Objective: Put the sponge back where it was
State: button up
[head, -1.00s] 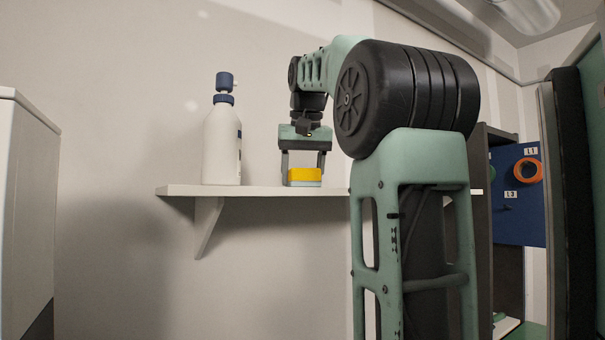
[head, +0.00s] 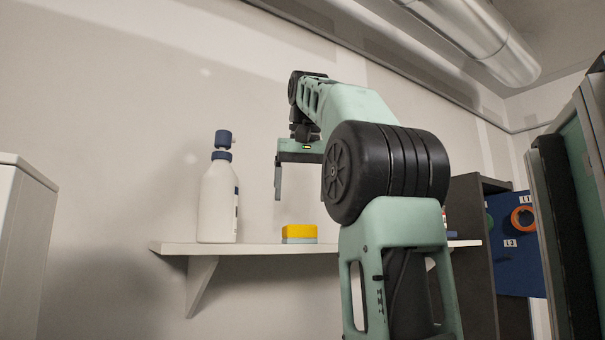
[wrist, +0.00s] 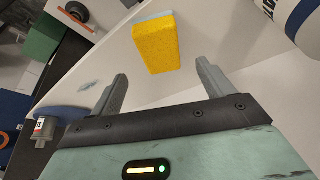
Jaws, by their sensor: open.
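The sponge (head: 299,232) is a yellow block with a pale grey-blue underside. It rests on the white wall shelf (head: 265,250), right of the white bottle. In the wrist view the sponge (wrist: 157,44) lies on the shelf beyond my fingertips, apart from them. My gripper (head: 290,195) is raised above the sponge in the head view; one finger shows and the other is hidden behind my arm. In the wrist view my gripper (wrist: 162,78) shows both grey fingers spread apart with nothing between them.
A white bottle with a blue cap (head: 218,200) stands on the shelf, left of the sponge. A blue panel with hooks (head: 515,250) is at the right. A white cabinet (head: 20,240) is at the left. The shelf between bottle and sponge is clear.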

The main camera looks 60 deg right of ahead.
jog(key=shift+p+v, duration=0.3)
jog(key=shift+v, duration=1.3)
